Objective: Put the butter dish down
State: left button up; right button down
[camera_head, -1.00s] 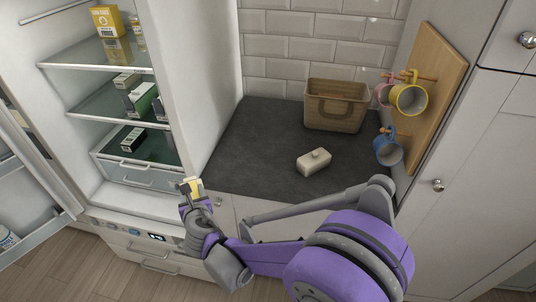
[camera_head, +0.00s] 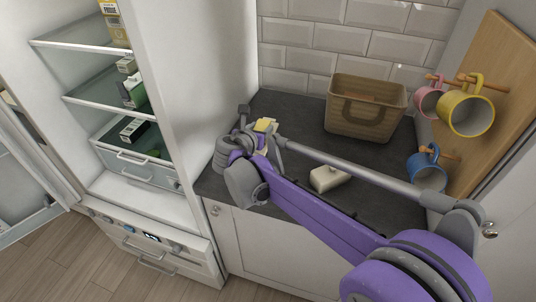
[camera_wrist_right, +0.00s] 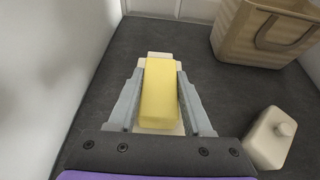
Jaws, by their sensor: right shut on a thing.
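The butter dish is a pale cream base (camera_wrist_right: 158,56) with a yellow block of butter (camera_wrist_right: 160,92) on it. My right gripper (camera_wrist_right: 160,76) is shut on it, one finger along each side. In the head view the butter (camera_head: 266,124) shows small at my right gripper (camera_head: 262,133), over the left part of the worktop. I cannot tell whether the dish touches the worktop. A cream lid with a knob (camera_head: 329,178) stands on the worktop, partly behind my arm; the right wrist view shows it at lower right (camera_wrist_right: 270,140). My left gripper is out of view.
A brown basket (camera_head: 365,108) stands at the back of the slate worktop (camera_head: 290,108). Mugs, including a yellow one (camera_head: 466,115) and a blue one (camera_head: 427,170), hang on a wooden board at right. The open fridge (camera_head: 85,92) is at left. Worktop between dish and basket is clear.

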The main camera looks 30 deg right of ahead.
jog(key=shift+w+d+r, duration=0.1)
jog(key=shift+d+r, duration=0.05)
jog(key=shift+d, duration=0.25)
jog(key=shift+d+f, duration=0.1)
jog(key=shift+f, duration=0.3)
notch_tip(320, 180, down, 4)
jog(key=shift+f, duration=0.1)
jog(key=shift+f+b, duration=0.45)
jog(key=shift+f, duration=1.85)
jog(key=shift+f, duration=0.1)
jog(key=shift+c, duration=1.6)
grip_release()
jog(key=shift+a+r, duration=0.25)
jog(key=v, duration=1.2)
jog(key=shift+f, duration=0.1)
